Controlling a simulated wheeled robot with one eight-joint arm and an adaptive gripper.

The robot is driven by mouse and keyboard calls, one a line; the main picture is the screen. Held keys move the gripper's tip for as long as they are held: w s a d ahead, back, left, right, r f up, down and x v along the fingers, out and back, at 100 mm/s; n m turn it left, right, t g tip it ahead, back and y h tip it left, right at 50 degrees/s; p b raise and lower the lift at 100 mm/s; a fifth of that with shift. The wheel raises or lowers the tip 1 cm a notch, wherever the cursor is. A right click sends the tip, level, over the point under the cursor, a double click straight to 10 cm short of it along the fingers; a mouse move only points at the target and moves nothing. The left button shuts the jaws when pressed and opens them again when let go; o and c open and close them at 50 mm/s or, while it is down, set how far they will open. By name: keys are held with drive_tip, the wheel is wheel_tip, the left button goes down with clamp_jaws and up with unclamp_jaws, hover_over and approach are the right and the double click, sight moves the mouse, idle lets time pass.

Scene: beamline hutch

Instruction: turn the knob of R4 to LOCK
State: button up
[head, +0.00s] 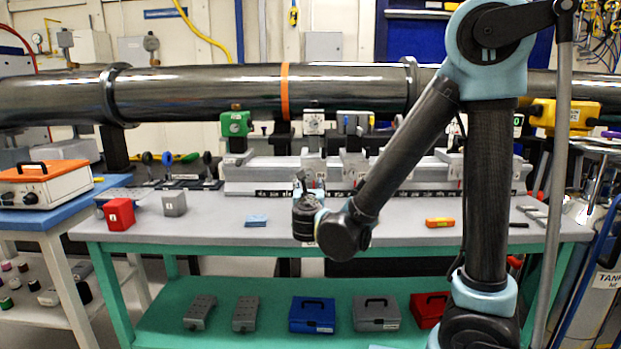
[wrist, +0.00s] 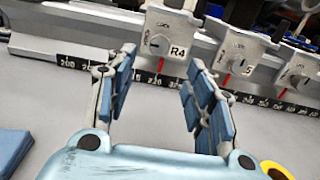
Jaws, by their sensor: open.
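The R4 carrier (wrist: 182,30) is a pale block on the rail, labelled "R4", in the wrist view. Its small round grey knob (wrist: 157,43) is on the front face, left of the label. The knob's setting is too small to read. My gripper (wrist: 162,60) is open and empty, its blue-padded fingers spread to the left and right of the R4 face in the picture. It appears short of the knob and not touching it. In the head view my gripper (head: 309,180) is over the bench in front of the rail, hiding part of it.
Similar carriers with knobs (wrist: 238,60) stand to the right along the scaled rail (head: 265,175). A blue pad (head: 256,220), a red block (head: 119,213) and an orange tool (head: 440,222) lie on the grey bench (head: 200,235). The bench front is largely clear.

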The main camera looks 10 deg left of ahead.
sight(310, 175)
drive_tip(key=x, duration=1.2)
drive_tip(key=shift+w+a, duration=0.1)
drive_tip(key=shift+w, duration=0.05)
drive_tip(key=c, duration=1.1)
